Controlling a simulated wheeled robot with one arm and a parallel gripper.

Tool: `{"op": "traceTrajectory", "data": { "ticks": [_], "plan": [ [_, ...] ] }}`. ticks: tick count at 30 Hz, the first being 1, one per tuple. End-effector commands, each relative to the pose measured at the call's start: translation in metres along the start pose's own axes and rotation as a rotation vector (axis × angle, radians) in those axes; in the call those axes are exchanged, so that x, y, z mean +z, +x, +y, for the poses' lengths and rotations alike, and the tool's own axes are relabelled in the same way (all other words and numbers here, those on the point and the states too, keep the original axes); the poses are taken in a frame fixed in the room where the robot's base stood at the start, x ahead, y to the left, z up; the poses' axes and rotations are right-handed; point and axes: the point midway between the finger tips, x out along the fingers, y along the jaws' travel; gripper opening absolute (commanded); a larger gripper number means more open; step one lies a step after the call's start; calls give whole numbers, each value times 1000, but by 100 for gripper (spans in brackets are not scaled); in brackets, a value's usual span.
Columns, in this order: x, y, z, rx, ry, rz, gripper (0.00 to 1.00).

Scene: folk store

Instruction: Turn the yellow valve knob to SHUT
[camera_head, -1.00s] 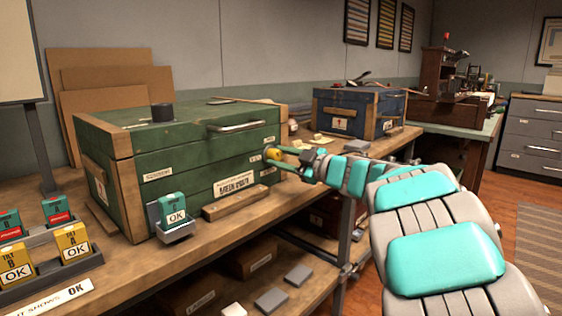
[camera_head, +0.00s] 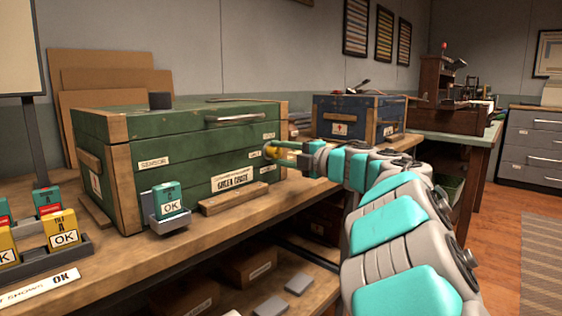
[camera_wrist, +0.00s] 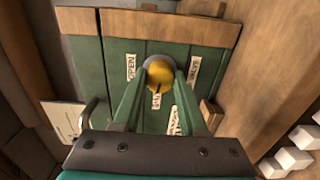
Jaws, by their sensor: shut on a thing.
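The yellow valve knob (camera_head: 268,152) is on the side of the green wooden crate (camera_head: 200,150). In the wrist view the knob (camera_wrist: 159,70) is round, with a dark mark at its lower edge. Small white labels sit around it: one reading OPEN (camera_wrist: 131,67) at left, another (camera_wrist: 193,70) at right whose text I cannot read surely, and one (camera_wrist: 160,101) below. The mark points toward the lower label. My gripper (camera_head: 279,150) has its two green fingers on either side of the knob, shut on it. The fingers (camera_wrist: 161,76) hide the knob's sides.
A small teal card marked OK (camera_head: 169,197) stands in a holder before the crate. A wooden block (camera_head: 234,198) lies on the bench near the crate. A blue crate (camera_head: 345,114) stands farther back.

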Motion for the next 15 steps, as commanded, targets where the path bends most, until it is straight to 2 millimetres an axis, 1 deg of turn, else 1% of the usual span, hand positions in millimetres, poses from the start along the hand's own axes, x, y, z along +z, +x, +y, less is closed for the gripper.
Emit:
{"op": "traceTrajectory", "data": {
  "ticks": [1, 6, 15],
  "plan": [
    [0, 0, -4, -3, -30, 0, 0],
    [0, 0, -3, -3, -107, 0, 0],
    [-1, 1, -2, -5, -164, -1, 0]
  ]
}}
